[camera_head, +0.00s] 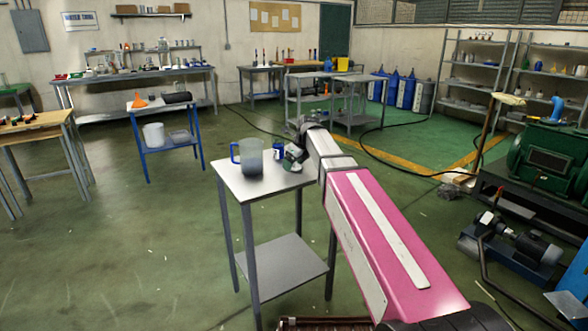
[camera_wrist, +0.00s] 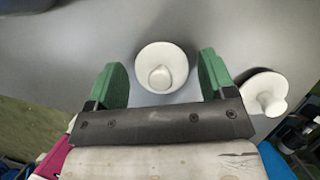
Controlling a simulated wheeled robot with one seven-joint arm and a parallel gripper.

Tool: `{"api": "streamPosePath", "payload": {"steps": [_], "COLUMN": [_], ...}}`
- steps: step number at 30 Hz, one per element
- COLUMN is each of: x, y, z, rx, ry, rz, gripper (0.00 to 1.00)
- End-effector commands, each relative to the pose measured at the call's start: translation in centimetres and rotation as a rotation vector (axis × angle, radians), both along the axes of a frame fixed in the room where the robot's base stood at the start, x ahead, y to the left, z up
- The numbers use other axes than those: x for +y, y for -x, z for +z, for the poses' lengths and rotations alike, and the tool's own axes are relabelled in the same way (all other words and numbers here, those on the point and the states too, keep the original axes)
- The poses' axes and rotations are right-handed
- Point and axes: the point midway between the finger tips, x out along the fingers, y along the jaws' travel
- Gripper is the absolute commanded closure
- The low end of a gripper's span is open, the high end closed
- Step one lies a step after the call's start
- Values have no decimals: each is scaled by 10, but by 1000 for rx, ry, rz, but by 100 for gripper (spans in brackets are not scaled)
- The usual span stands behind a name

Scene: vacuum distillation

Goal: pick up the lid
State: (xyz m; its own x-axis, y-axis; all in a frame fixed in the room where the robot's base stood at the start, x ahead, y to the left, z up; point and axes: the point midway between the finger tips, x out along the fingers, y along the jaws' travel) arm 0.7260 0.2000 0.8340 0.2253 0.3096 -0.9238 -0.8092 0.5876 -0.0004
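Two small white round pieces with knobs lie on the grey tabletop in the wrist view. One white lid-like piece (camera_wrist: 162,55) shows between my fingers, apart from both; the other (camera_wrist: 270,84) lies to the right, outside the right finger. I cannot tell which is the lid the task names. My gripper (camera_wrist: 163,76) is open, with green fingers either side of the first piece and nothing held. In the head view my gripper (camera_head: 293,157) is at the right edge of the small table (camera_head: 247,187), and the white pieces cannot be made out.
A grey-blue jug (camera_head: 249,157) with a handle stands on the table, left of my gripper. A dark rounded object (camera_wrist: 25,5) shows at the wrist view's top left corner. A blue stand (camera_head: 168,146) is behind. Green machinery (camera_head: 548,155) is at right. Floor at left is clear.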

Motion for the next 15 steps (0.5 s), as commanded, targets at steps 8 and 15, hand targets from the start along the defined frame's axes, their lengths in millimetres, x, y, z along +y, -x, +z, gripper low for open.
{"api": "streamPosePath", "payload": {"steps": [8, 15], "x": [0, 0], "y": [0, 0], "z": [0, 1], "rx": [0, 0], "ry": [0, 0], "rz": [0, 0], "gripper": [62, 62]}}
